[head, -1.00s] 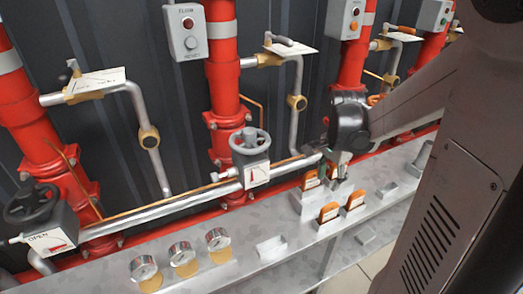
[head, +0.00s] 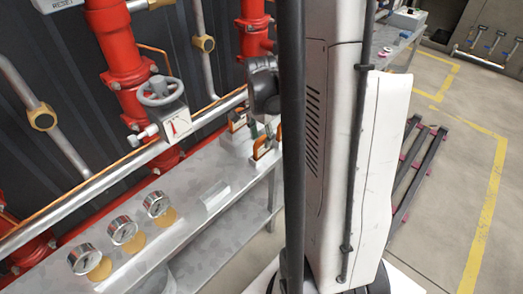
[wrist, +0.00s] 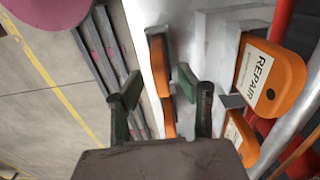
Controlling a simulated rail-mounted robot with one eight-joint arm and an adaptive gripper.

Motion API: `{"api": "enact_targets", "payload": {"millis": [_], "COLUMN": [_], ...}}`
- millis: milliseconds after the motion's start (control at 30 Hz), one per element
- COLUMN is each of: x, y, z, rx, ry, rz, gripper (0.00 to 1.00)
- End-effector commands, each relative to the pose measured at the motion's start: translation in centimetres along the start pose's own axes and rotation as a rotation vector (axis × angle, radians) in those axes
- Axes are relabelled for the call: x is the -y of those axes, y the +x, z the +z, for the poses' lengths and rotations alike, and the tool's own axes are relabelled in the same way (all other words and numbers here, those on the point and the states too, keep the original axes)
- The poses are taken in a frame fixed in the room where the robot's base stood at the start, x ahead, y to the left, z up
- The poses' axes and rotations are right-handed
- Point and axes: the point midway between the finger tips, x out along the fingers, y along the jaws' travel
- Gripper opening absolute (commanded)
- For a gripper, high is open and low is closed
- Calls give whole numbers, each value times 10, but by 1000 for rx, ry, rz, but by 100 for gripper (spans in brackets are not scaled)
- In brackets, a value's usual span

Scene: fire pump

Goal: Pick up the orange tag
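Orange tags stand on the grey metal shelf. In the head view one orange tag (head: 262,150) is near the shelf's front edge and another (head: 238,122) is behind it, both partly hidden by my arm. In the wrist view my gripper (wrist: 164,92) is open, its two dark green fingers apart. An orange tag (wrist: 158,50) with a pale face shows edge-on between and beyond the fingers, with more orange close to it. A tag reading REPAIR (wrist: 272,75) stands to the right, and another tag (wrist: 241,136) is below it. No finger clearly touches a tag.
The shelf (head: 185,240) carries several gauges (head: 122,230) and a small empty metal holder (head: 215,196). A silver pipe (head: 85,195), a valve wheel (head: 162,90) and red pipes (head: 112,45) stand behind. Open floor (head: 440,210) with yellow lines lies at the right.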

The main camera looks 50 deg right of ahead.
Motion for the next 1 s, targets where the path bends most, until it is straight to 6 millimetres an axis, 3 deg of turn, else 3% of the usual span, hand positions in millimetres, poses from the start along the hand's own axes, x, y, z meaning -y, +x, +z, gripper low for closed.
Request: {"api": "enact_targets", "payload": {"millis": [300, 567, 833, 1000], "x": [1, 0, 0, 0], "y": [44, 46, 46, 46], "z": [-3, -3, -3, -3], "rx": [0, 0, 0, 0], "ry": [0, 0, 0, 0], "rz": [0, 0, 0, 0], "gripper": [36, 36, 2, 0]}}
